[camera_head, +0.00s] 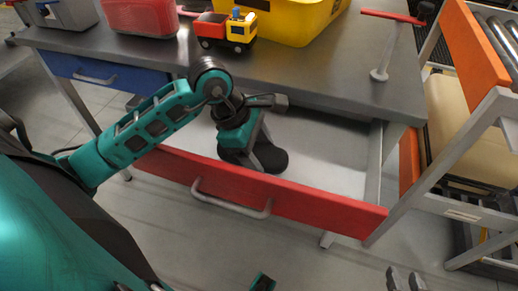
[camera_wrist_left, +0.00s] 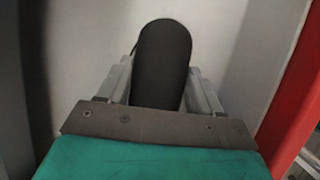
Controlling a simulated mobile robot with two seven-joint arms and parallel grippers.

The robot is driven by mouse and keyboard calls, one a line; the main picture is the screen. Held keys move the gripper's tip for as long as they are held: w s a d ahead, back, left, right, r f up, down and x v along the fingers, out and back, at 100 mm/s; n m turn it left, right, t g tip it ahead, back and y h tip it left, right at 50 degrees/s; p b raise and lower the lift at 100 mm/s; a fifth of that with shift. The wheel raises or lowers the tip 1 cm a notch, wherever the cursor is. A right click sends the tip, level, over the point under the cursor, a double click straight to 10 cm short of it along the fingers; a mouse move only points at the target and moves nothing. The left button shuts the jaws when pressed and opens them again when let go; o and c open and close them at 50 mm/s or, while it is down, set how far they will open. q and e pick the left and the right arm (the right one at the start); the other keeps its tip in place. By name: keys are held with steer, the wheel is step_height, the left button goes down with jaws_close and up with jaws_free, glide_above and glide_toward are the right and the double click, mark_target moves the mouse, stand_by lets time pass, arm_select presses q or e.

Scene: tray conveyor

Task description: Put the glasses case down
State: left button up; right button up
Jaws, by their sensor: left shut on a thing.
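The black glasses case (camera_head: 271,160) is inside the open drawer with the red front (camera_head: 290,197). My left gripper (camera_head: 255,148) reaches down into this drawer and is shut on the case. In the left wrist view, the dark rounded case (camera_wrist_left: 162,62) stands between the two grey fingers of the left gripper (camera_wrist_left: 162,85). I cannot tell whether the case touches the drawer's pale floor (camera_head: 322,150). My right gripper (camera_head: 405,281) shows only as two grey fingertips with a gap between them at the bottom edge, apart from the drawer.
The grey tabletop (camera_head: 330,70) above holds a toy truck (camera_head: 228,30), a yellow bin (camera_head: 285,20) and a red container (camera_head: 140,16). A closed blue drawer (camera_head: 105,73) is at the left. A roller conveyor frame (camera_head: 470,150) stands at the right. The drawer's right part is bare.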

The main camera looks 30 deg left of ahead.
arm_select(q)
steer(key=shift+f, duration=0.15)
steer(key=o, duration=1.1)
steer(key=shift+r, duration=0.4)
steer(key=p+v, duration=0.2)
steer(key=v, duration=0.9)
steer(key=shift+a+r, duration=0.2)
steer(key=shift+r, duration=0.05)
steer(key=shift+r, duration=0.1)
